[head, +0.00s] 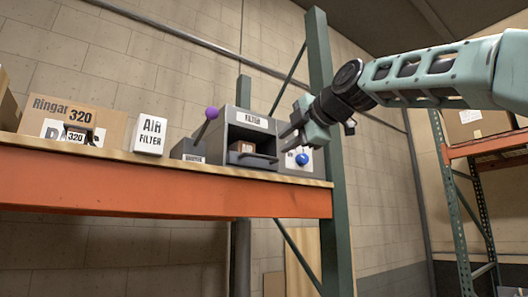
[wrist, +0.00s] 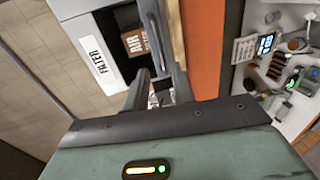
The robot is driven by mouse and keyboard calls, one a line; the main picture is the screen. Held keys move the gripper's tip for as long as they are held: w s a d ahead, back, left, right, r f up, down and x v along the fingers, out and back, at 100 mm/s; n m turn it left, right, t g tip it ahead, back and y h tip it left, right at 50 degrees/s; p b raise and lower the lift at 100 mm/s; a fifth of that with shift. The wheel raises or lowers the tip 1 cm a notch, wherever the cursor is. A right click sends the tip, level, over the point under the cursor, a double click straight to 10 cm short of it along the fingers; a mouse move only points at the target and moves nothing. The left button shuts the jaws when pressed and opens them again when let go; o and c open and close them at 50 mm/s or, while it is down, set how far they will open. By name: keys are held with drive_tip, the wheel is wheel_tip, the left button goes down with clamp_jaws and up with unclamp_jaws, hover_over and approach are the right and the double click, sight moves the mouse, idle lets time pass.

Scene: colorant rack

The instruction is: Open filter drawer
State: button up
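The grey filter housing (head: 230,130), labelled FILTER, stands on the shelf. Its front shows a dark recess with a brown air filter box (head: 241,147) inside and a dark handle bar (head: 262,157) low across the front. My gripper (head: 286,136) is in front of the housing's right side, fingers pointing left. In the wrist view, the FILTER label (wrist: 97,58) and brown box (wrist: 135,41) show beyond my gripper (wrist: 160,78). The fingers are apart, with the grey handle bar (wrist: 153,35) near their tips. I cannot tell whether they touch it.
A purple-knobbed lever (head: 211,114) and white AIR FILTER box (head: 150,136) stand left of the housing. A blue knob (head: 302,159) is at its right. A green post (head: 325,110) rises close behind my gripper. The orange shelf beam (head: 150,190) runs below.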

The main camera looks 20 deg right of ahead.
sight(264, 157)
drive_tip(key=p+x, duration=0.4)
drive_tip(key=x, duration=0.6)
drive_tip(key=shift+w+a, duration=0.1)
drive_tip(key=shift+w, duration=0.1)
clamp_jaws()
